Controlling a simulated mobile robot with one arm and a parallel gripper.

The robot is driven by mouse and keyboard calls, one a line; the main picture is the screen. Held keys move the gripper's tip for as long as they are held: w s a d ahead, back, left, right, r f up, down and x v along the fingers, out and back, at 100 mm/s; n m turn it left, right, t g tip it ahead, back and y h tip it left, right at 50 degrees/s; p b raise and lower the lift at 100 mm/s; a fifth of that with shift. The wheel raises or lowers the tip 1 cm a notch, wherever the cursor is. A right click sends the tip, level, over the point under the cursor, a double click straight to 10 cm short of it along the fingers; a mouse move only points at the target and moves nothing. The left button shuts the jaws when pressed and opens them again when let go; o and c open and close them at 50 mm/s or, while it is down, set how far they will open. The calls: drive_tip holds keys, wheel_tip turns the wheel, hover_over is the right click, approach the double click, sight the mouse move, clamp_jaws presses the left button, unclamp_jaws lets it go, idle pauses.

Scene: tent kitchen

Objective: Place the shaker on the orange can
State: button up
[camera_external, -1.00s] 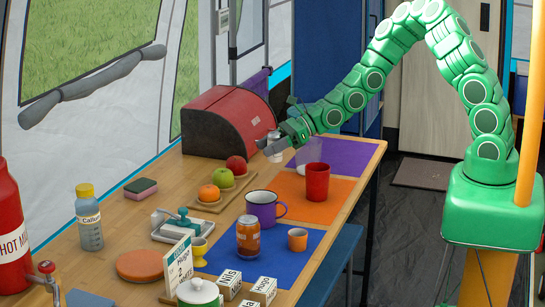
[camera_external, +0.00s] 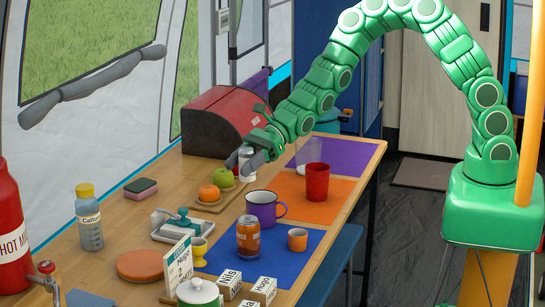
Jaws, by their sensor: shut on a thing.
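The orange can (camera_external: 248,236) stands upright on the blue placemat (camera_external: 288,268), beside a small orange cup. The shaker (camera_external: 246,165), small and light with a metallic look, is between the fingers of my gripper (camera_external: 247,162). My gripper is shut on it, above the table beyond the purple mug and near the fruit. The fingers hide part of the shaker. The can is nearer the camera than my gripper and apart from it.
A purple mug (camera_external: 264,208) stands behind the can, and a red cup (camera_external: 317,181) is on the orange placemat. Fruit (camera_external: 209,193) sits left of my gripper. A yellow egg cup (camera_external: 198,250), a sign (camera_external: 180,268) and white name blocks (camera_external: 229,284) stand near the can.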

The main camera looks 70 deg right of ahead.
drive_tip(key=s+a+r+n+g+y, duration=0.1)
drive_tip(key=s+a+r+n+g, duration=0.2)
drive_tip(key=a, duration=0.7)
drive_tip(key=m+t, duration=0.1)
hover_over(244, 221)
drive_tip(key=shift+f, duration=4.2)
drive_tip(key=shift+a+f, duration=0.1)
drive_tip(key=shift+f, duration=0.05)
drive_tip(key=o, duration=1.1)
drive_tip(key=shift+v, duration=6.1)
